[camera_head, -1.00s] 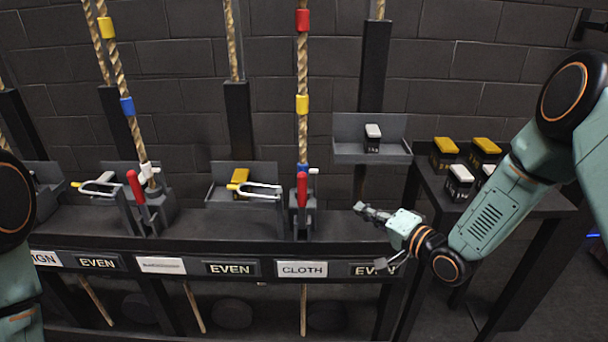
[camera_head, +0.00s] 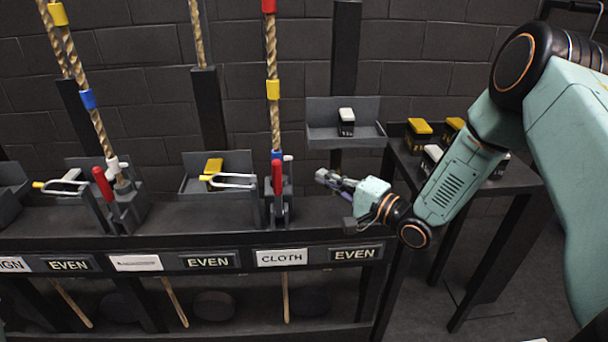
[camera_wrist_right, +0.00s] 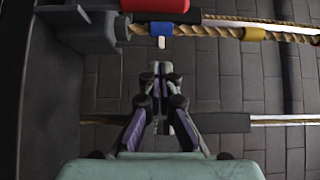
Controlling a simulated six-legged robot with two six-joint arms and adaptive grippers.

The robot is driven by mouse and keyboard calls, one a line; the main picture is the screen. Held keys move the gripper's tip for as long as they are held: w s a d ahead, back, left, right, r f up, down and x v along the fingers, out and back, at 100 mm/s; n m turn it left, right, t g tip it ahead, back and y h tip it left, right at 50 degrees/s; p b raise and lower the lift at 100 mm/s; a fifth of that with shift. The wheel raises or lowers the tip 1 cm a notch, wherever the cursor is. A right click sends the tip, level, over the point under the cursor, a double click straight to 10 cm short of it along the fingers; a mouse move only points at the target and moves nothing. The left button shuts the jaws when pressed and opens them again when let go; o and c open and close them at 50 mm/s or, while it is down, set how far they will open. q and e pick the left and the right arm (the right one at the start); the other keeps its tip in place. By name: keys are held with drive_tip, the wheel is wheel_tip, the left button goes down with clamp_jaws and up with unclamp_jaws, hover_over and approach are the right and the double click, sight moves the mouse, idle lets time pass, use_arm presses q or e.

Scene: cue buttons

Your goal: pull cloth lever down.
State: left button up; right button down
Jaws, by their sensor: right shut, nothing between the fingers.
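The cloth lever has a red handle (camera_head: 277,177) that stands upright in a dark bracket above the CLOTH label (camera_head: 282,258). A rope (camera_head: 273,115) with red, yellow and blue bands rises behind it. My right gripper (camera_head: 322,177) is shut and empty, to the right of the red handle and apart from it, at about its height. In the right wrist view the shut fingertips (camera_wrist_right: 160,68) point toward the lever; the red handle (camera_wrist_right: 155,5) shows at the top edge, with the rope (camera_wrist_right: 210,32) just below it. My left gripper is not in view.
Another red lever (camera_head: 102,184) stands to the left. A yellow-and-white clamp (camera_head: 230,180) sits left of the cloth lever. A tray (camera_head: 365,137) with a small white-topped block is behind my right gripper. A side table (camera_head: 515,184) with several blocks stands at right.

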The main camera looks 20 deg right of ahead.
sight(278, 190)
drive_tip(key=w+a+b, duration=0.2)
drive_tip(key=w+a, duration=0.3)
drive_tip(key=a, duration=0.2)
drive_tip(key=shift+w, duration=0.2)
idle(0.4)
drive_tip(key=shift+f, duration=0.1)
drive_tip(key=shift+b, duration=0.35)
